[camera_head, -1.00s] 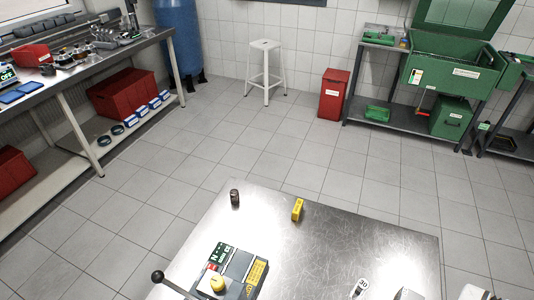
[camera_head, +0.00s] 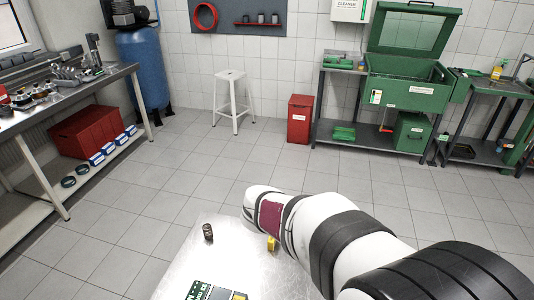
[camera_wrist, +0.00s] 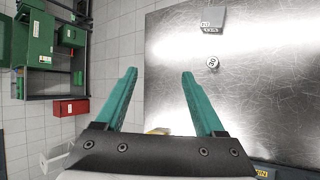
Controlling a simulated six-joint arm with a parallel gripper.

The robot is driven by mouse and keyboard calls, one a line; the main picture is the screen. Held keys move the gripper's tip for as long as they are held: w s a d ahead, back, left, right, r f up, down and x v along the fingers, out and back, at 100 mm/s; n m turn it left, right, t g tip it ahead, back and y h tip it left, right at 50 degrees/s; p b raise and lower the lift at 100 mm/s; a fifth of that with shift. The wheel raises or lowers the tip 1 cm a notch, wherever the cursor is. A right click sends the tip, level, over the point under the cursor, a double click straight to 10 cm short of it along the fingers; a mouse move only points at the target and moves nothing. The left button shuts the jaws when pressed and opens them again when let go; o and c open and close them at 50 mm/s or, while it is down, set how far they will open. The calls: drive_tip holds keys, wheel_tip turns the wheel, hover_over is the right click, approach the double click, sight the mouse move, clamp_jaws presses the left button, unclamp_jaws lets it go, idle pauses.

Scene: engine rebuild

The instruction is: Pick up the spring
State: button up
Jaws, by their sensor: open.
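The spring (camera_head: 208,231), a small dark coil, stands upright near the far left edge of the metal table (camera_head: 180,272) in the head view. It does not show in the wrist view. My gripper (camera_wrist: 159,73) has two teal fingers spread wide apart with nothing held between them. In the wrist view it is over the table's edge, with the tabletop to the right and floor to the left. In the head view my arm reaches in from the lower right, its end to the right of the spring; the fingers are hidden there.
A yellow block (camera_head: 271,243) stands right of the spring, partly covered by my arm.

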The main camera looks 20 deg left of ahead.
drive_tip(key=w+a+f+n+t+y, duration=0.1)
drive_tip(key=w+a+f+n+t, duration=0.1)
drive_tip(key=w+a+n, duration=0.3)
drive_tip(key=w+a+f+n+t, duration=0.1)
drive_tip(key=a+n+t, duration=0.15)
drive_tip(key=a, duration=0.55)
drive_tip(key=n+t+y, duration=0.4)
drive_tip(key=n+y, duration=0.3)
drive_tip(key=n, duration=0.7)
approach(205, 231)
drive_tip(key=w+r, duration=0.4)
drive_tip(key=r, duration=0.1)
drive_tip(key=shift+g, duration=0.25)
drive_tip(key=f, duration=0.6)
drive_tip(key=shift+s+a+f, duration=0.1)
drive_tip(key=shift+a, duration=0.1)
drive_tip(key=x, duration=0.4)
drive_tip(key=shift+w+f, duration=0.2)
drive_tip(key=shift+w, duration=0.35)
clamp_jaws()
